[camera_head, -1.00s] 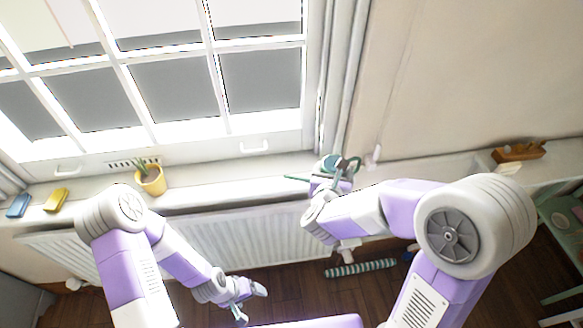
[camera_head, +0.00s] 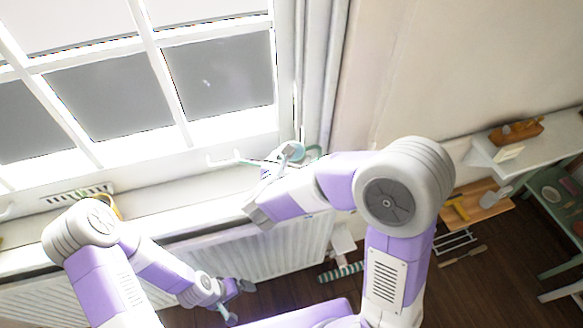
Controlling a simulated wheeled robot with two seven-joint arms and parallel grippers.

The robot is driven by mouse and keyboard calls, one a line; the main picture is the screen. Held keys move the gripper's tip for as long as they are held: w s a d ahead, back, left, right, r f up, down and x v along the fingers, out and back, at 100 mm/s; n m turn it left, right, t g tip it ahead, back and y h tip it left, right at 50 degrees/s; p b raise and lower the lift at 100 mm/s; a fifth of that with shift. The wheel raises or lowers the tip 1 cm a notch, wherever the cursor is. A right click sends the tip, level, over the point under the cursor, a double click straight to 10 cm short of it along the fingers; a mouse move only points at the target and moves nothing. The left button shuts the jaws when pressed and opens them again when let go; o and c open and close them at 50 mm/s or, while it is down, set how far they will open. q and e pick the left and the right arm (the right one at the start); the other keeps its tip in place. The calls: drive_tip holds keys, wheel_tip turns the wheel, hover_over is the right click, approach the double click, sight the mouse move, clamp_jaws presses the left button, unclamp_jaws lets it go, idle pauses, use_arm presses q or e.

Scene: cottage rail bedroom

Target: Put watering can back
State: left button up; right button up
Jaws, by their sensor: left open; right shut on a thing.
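The small teal-green watering can (camera_head: 292,151) is at the window sill below the right side of the window. Its thin green spout points left and part of its green handle shows on the right. My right gripper (camera_head: 272,170) is shut on it, and the arm hides much of the grip. I cannot tell whether the can touches the sill (camera_head: 175,195). My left gripper (camera_head: 238,302) is open and empty, low in front of the radiator, over the dark floor.
A yellow pot (camera_head: 115,207) on the sill is mostly hidden by my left arm. The white radiator (camera_head: 290,248) runs below the sill. At right, a white shelf (camera_head: 545,155) holds a wooden boat (camera_head: 516,133). A striped roll (camera_head: 341,272) lies on the floor.

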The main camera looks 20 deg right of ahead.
drive_tip(key=shift+w+f+b, duration=0.1)
drive_tip(key=shift+f+b, duration=0.3)
drive_tip(key=shift+f, duration=1)
drive_tip(key=shift+f, duration=0.1)
drive_tip(key=shift+f, duration=0.15)
drive_tip(key=o, duration=1.3)
drive_tip(key=shift+o, duration=0.2)
drive_tip(key=shift+a+r, duration=0.1)
drive_tip(key=shift+r, duration=0.25)
drive_tip(key=p+v, duration=0.2)
drive_tip(key=v, duration=1)
